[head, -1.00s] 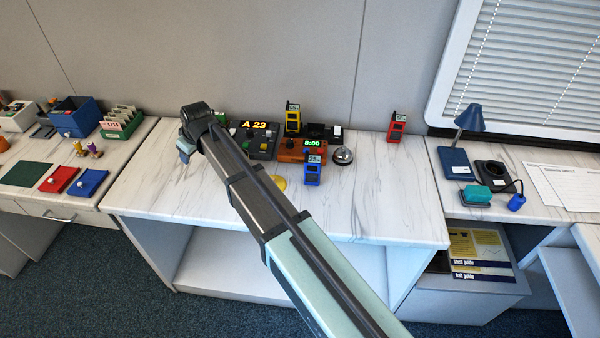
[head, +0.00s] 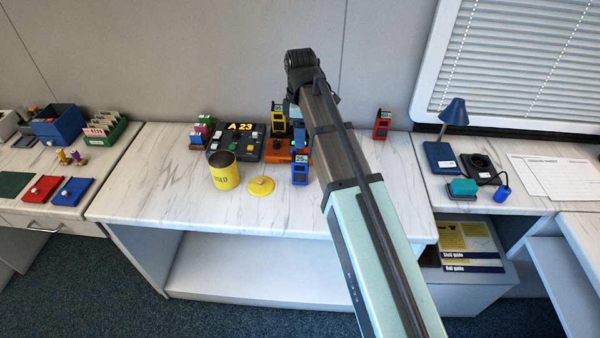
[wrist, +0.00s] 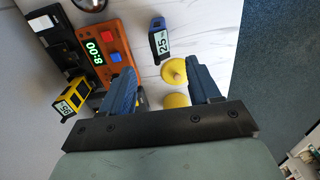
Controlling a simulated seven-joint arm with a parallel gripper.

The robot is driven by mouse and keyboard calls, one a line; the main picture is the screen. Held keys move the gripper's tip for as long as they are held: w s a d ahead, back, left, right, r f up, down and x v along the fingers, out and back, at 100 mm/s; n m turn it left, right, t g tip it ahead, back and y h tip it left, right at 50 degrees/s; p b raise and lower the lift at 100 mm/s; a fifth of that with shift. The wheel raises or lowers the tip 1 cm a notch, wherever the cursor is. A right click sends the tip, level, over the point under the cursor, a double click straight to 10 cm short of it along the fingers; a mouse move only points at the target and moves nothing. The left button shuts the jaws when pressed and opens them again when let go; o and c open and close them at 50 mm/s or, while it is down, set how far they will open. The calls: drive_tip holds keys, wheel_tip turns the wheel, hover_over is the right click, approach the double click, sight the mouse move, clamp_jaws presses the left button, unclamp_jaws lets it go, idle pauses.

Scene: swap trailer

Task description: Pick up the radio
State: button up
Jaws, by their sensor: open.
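Several small handheld units with screens and short tops look like radios; which one is meant I cannot tell. A blue one (head: 300,170) stands at the front of the middle counter, a yellow one (head: 278,118) behind it, and a red one (head: 382,124) at the back right. In the wrist view the blue one (wrist: 160,40) is beyond my fingertips and the yellow one (wrist: 73,97) is left of my left finger. My gripper (wrist: 162,72) is open and empty, above the counter. In the head view my arm hides part of the area.
An orange clock (wrist: 106,54) sits beside the blue unit. A yellow cup (head: 224,172), a yellow lid (head: 261,187) and a dark control panel (head: 240,141) reading "A 23" stand to the left. The counter's left front (head: 150,190) is clear. A blue lamp (head: 453,113) stands on the right counter.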

sight(301, 159)
drive_tip(key=shift+f, duration=6.45)
clamp_jaws()
